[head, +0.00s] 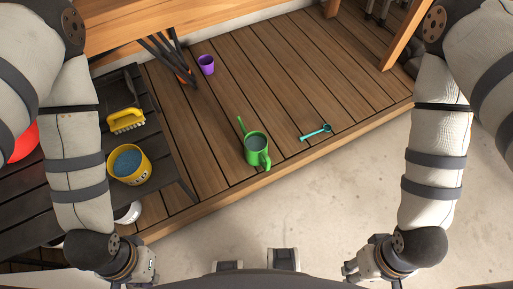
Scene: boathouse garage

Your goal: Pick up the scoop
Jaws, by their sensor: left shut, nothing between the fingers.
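A small teal scoop (315,132) lies on the wooden deck, close to its front edge, right of the green watering can. Its round end points up and right, and its thin handle runs left. My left gripper (143,274) is at the lower left, well away from the scoop, shut and empty. My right gripper (352,270) is at the lower right, over the concrete and apart from the scoop. Its fingers are small and partly hidden, so I cannot tell whether it is open.
A green watering can (256,148) and a purple cup (206,64) stand on the deck. A dark slatted table (165,150) at left holds a yellow bucket (143,172) with blue contents and a yellow brush (126,120). Concrete floor (320,205) in front is clear.

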